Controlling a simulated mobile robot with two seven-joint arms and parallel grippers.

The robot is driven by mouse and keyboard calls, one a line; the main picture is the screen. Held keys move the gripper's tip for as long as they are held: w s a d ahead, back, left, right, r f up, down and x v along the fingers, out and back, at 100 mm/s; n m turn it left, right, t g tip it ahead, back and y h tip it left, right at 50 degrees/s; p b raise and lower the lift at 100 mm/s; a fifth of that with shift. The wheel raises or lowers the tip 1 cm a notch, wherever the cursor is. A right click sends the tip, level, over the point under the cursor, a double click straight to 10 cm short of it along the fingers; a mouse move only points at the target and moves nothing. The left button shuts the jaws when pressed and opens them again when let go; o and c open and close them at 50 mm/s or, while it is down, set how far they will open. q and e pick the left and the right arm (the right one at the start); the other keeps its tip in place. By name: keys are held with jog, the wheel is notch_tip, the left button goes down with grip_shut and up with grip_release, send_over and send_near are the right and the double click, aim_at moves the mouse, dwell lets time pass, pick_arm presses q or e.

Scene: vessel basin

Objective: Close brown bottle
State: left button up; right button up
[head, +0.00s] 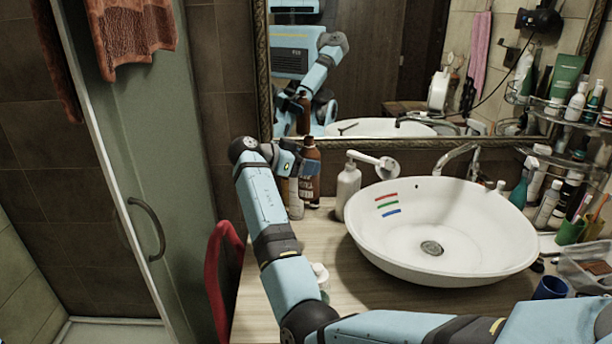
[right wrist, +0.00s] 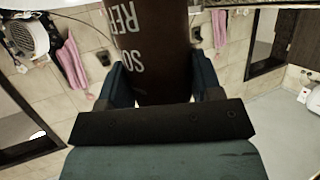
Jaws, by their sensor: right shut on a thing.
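The brown bottle (head: 311,188) with white lettering stands upright on the counter at the back, left of the basin. My right gripper (head: 308,167) reaches it from the left and is shut on its body, around the upper part. In the right wrist view the brown bottle (right wrist: 150,45) with its white letters fills the gap between the fingers of my right gripper (right wrist: 160,85). The bottle's top is small in the head view, and I cannot tell whether a cap sits on it. My left gripper is not in view.
A white pump bottle (head: 347,190) stands right of the brown bottle, close to the white basin (head: 450,262). Corner shelves at the right hold several bottles. A mirror (head: 400,70) hangs behind. A red chair back (head: 222,275) is at the counter's left.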

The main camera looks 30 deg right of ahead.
aim_at(303, 149)
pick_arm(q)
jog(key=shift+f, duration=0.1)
pick_arm(e)
jog(key=shift+r, duration=1.8)
jog(key=o, duration=0.4)
jog(key=c, duration=0.6)
